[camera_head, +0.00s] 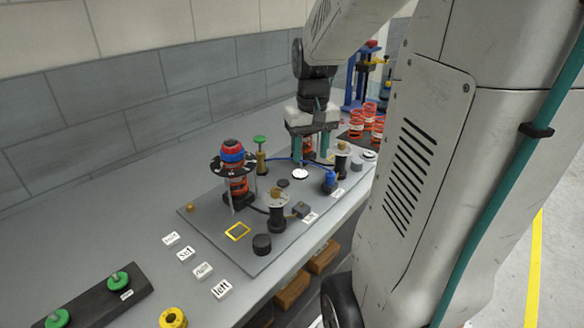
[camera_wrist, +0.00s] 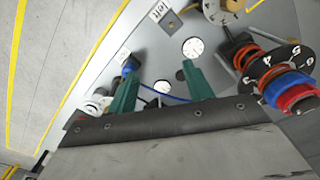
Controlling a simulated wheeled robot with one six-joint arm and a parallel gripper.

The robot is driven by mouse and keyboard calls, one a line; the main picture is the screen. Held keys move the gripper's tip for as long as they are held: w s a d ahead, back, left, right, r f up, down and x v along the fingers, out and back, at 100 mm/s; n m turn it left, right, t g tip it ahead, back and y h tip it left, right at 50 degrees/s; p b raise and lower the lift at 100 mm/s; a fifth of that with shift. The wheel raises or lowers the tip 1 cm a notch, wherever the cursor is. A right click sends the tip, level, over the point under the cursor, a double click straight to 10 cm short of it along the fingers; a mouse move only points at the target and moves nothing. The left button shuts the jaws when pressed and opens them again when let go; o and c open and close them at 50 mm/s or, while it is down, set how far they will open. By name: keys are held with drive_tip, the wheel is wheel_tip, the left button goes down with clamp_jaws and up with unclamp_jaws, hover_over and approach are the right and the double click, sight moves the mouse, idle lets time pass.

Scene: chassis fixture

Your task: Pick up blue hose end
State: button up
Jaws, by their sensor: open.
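A thin blue hose (camera_head: 282,159) runs over the grey fixture plate (camera_head: 215,235). At its right stands a blue fitting (camera_head: 330,181). The wrist view shows the blue hose (camera_wrist: 165,96) passing between my fingers, with the blue fitting (camera_wrist: 127,70) close by the left fingertip. I cannot tell where the hose's other end lies. My gripper (camera_head: 310,153) has teal fingers pointing down over the rear part of the plate. In the wrist view my gripper (camera_wrist: 161,68) is open, and I see nothing held between the fingers.
A red-and-blue suspension tower (camera_head: 234,175) with a black disc stands left of my gripper. A brass post with a green knob (camera_head: 260,150) and black posts stand nearby. Red springs (camera_head: 370,115) stand behind at the right. White label blocks (camera_head: 203,270) lie in front, left.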

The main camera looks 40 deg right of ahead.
drive_tip(key=m, duration=0.2)
hover_over(331, 173)
drive_tip(key=f, duration=0.4)
drive_tip(key=shift+s+a+f, duration=0.15)
drive_tip(key=shift+s, duration=0.1)
drive_tip(key=f, duration=0.7)
drive_tip(key=shift+w+f, duration=0.25)
drive_tip(key=shift+w, duration=0.05)
clamp_jaws()
